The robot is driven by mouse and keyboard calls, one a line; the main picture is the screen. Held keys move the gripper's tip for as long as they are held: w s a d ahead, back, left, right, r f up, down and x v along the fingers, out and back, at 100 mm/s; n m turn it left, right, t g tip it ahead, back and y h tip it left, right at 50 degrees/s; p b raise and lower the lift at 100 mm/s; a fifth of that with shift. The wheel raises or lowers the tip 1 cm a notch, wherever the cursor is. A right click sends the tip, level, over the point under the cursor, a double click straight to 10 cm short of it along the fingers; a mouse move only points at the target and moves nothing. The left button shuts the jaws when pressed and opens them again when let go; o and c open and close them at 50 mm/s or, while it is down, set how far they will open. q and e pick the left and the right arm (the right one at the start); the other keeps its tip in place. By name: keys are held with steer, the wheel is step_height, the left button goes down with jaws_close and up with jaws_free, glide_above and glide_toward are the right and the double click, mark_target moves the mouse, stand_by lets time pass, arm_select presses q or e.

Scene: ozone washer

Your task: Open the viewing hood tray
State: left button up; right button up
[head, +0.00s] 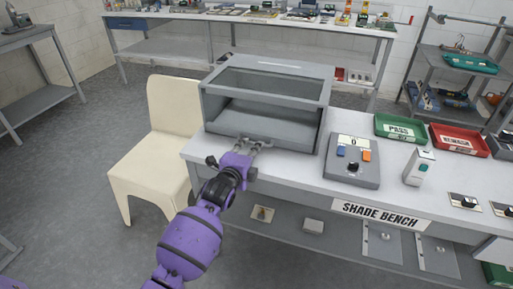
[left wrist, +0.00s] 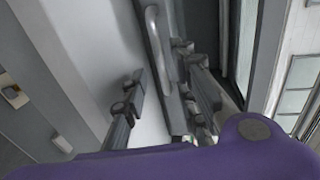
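The viewing hood (head: 268,80) is a grey box with a glass top, standing at the left end of the white bench. Its tray front (head: 275,128) runs low along the near side and looks closed. In the left wrist view a grey bar handle (left wrist: 158,45) shows on the tray front. My left gripper (head: 255,144) is at the lower front of the hood, over the bench's near edge. In the left wrist view its fingers (left wrist: 168,92) are apart, with the handle between them in the picture. Contact cannot be told. My right gripper is not in view.
A grey control box (head: 354,163) with buttons stands right of the hood. The green PASS tray (head: 400,130) and red tray (head: 459,140) lie farther right. A cream chair (head: 158,140) stands left of the bench. Bare bench top lies in front of the hood.

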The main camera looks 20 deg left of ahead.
arm_select(q)
steer(key=shift+x, duration=2)
jaws_close()
